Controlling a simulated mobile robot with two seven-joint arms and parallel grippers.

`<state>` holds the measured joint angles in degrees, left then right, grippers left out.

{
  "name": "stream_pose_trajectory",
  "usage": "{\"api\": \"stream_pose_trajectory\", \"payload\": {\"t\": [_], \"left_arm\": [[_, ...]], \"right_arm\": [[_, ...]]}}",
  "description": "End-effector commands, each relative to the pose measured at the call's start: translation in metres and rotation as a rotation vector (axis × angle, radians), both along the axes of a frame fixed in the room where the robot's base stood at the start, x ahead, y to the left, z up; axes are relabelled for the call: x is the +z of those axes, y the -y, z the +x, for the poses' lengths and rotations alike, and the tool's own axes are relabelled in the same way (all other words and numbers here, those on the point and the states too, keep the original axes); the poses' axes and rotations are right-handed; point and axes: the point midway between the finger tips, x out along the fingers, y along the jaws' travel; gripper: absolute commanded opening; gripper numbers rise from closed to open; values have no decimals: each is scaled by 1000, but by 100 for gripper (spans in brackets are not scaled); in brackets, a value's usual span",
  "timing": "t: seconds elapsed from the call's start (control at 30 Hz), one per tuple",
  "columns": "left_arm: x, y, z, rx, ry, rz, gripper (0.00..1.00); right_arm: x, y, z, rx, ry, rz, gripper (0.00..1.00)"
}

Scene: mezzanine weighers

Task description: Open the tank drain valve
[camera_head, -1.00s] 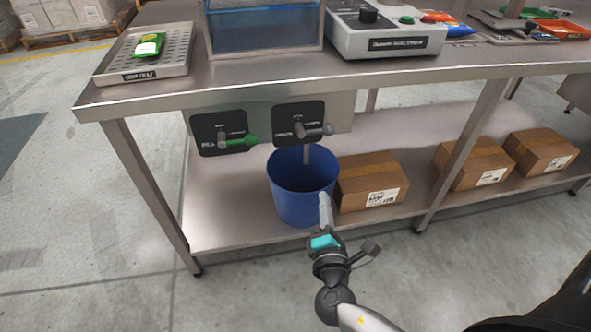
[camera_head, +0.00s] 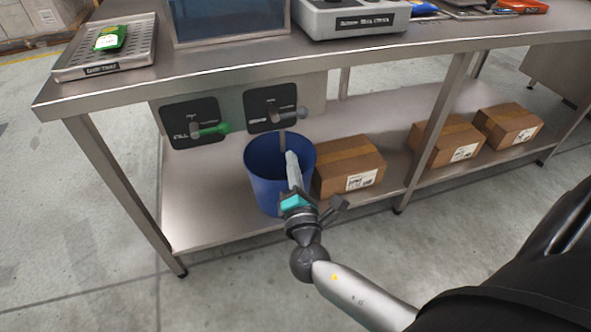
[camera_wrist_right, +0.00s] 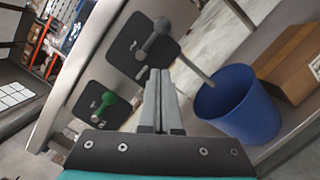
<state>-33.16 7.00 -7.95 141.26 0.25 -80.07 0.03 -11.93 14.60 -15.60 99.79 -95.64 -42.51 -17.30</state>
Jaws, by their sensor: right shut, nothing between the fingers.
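Two dark valve plates are on the panel under the bench top. The right plate (camera_head: 262,121) carries a grey lever (camera_head: 290,111), pointing right and roughly level; its label is too small to read. A spout runs from below it towards the blue bucket. The left plate carries a green lever (camera_head: 212,129), also pointing right. In the wrist view the grey lever (camera_wrist_right: 155,40) is above my fingertips and the green lever (camera_wrist_right: 104,104) is to their left. My right gripper (camera_head: 291,155) is shut and empty, in front of the bucket and below the grey lever, apparently apart from it. My left gripper is out of view.
The blue bucket (camera_head: 262,185) stands on the lower shelf, with cardboard boxes (camera_head: 350,165) to its right. Above the valves is a clear tank (camera_head: 228,20). A drip tray (camera_head: 105,62) with a green packet stands on the bench, left. A bench leg (camera_head: 435,130) stands between the boxes.

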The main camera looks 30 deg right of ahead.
Motion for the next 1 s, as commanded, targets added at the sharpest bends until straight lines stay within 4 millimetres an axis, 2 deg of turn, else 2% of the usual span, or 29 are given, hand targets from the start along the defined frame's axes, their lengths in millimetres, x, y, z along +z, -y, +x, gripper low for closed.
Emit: {"api": "stream_pose_trajectory", "payload": {"t": [0.1,0.3,0.4,0.6,1.0], "left_arm": [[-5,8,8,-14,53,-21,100],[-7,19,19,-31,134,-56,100],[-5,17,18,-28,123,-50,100],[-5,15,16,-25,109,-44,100],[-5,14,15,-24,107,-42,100]], "right_arm": [[3,10,24,-1,4,-2,0],[9,27,54,-2,2,-2,0],[17,40,58,-1,1,-2,0],[24,53,64,-1,0,-1,0],[25,54,65,-1,-1,-1,0]]}}
